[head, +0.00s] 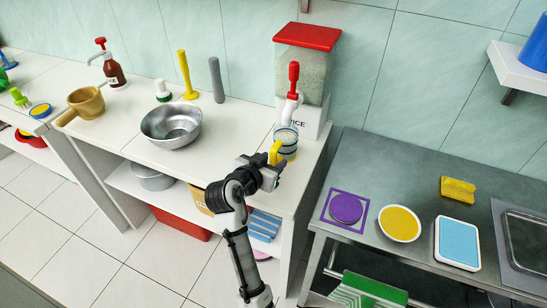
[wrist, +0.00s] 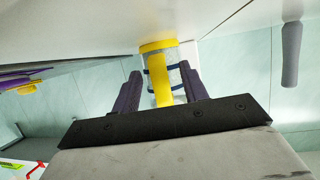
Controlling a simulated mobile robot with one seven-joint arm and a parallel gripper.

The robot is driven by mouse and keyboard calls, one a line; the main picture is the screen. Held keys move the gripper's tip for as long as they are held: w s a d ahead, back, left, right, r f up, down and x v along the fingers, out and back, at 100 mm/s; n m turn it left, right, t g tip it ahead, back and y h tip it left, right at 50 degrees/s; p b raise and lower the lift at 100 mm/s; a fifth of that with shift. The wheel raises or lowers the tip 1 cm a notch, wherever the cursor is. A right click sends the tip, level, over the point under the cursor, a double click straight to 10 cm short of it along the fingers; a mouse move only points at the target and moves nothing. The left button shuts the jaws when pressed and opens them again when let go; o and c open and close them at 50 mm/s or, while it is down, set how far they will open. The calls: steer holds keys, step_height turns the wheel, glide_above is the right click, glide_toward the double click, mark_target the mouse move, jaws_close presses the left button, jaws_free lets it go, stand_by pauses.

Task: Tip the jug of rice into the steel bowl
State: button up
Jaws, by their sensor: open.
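The jug (head: 289,137) is clear with a yellow handle. It stands upright on the white counter, below the spout of the rice dispenser. Its contents are too small to make out. The steel bowl (head: 171,125) stands on the same counter to the left, and its inside looks empty. My gripper (head: 275,163) is at the handle side of the jug, low over the counter. In the wrist view my gripper (wrist: 161,84) is open, with one dark finger on each side of the yellow handle (wrist: 161,82). I cannot tell whether either finger touches it.
The rice dispenser (head: 305,75) with red lid stands behind the jug. A wooden pot (head: 86,103) is left of the bowl; a yellow pestle-like tool (head: 186,75) and a grey one (head: 217,80) stand behind it. The counter between bowl and jug is clear. A lower steel table (head: 400,180) is right.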

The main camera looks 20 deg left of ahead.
steer(key=shift+x, duration=0.85)
steer(key=shift+c, duration=0.3)
jaws_close()
steer(key=shift+r, duration=0.1)
steer(key=shift+r, duration=0.15)
steer(key=shift+r+p, duration=0.25)
steer(key=shift+p, duration=0.2)
